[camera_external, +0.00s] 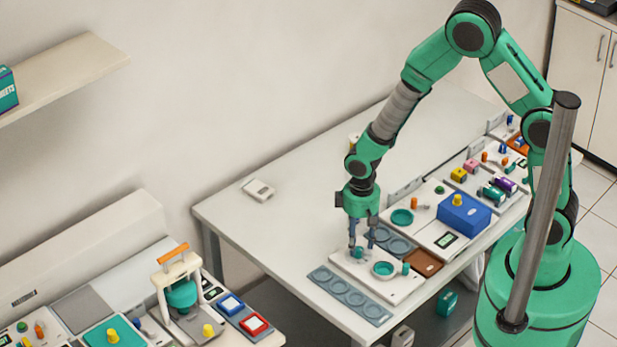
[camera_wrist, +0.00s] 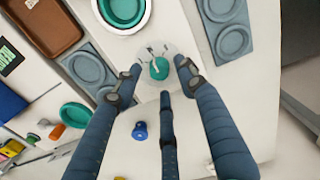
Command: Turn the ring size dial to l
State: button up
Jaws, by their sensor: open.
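The ring size dial (camera_wrist: 159,68) is a small teal knob on a pale round plate with dark marks on its upper side. The letters are too small to read, so its setting cannot be told. It also shows in the external view (camera_external: 357,254), on a white panel (camera_external: 406,289). My gripper (camera_external: 361,244) points down just over the dial. In the wrist view, the dark blue fingers of my gripper (camera_wrist: 157,82) are spread open, with the dial between the left and right tips. No contact is visible.
A teal-lined ring dish (camera_wrist: 122,12) sits beside the dial. Grey trays with round recesses (camera_external: 350,295) flank the panel, and a brown tray (camera_external: 422,262) lies to its right. A blue box (camera_external: 464,213) stands further right. The table's back left is mostly clear.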

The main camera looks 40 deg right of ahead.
jog(key=shift+f, duration=1.05)
grip_shut()
